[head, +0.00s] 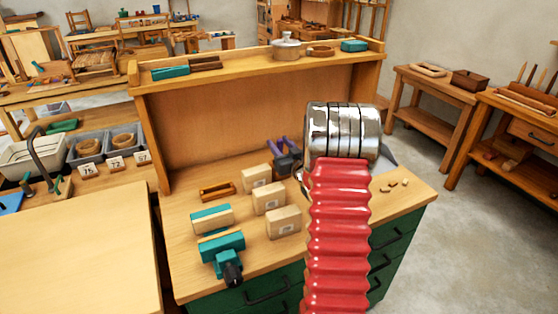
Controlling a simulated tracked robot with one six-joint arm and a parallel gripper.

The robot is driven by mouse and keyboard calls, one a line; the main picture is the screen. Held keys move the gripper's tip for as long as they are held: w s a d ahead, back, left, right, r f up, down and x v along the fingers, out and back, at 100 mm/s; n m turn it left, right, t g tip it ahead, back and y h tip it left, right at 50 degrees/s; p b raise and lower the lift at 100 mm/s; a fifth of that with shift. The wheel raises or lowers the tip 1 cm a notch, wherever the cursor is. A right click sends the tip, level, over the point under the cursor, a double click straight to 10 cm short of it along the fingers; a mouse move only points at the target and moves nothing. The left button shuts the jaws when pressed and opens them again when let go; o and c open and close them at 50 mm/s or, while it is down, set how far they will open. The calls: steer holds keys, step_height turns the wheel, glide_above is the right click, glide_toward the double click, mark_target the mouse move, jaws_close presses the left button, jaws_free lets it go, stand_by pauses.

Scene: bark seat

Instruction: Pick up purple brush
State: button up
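A small purple thing (283,144) with a dark lower part stands on the workbench, just left of my arm. It is too small to tell for sure that it is the purple brush. My red ribbed arm with its shiny metal end rises in front of the bench and covers part of the bench top to the right of the purple thing. My gripper cannot be made out; it seems hidden behind the metal end.
Grey bins (88,148) stand left; floor (440,240) is clear right.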

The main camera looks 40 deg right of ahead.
steer(key=shift+c, duration=0.4)
jaws_close()
stand_by(0.4)
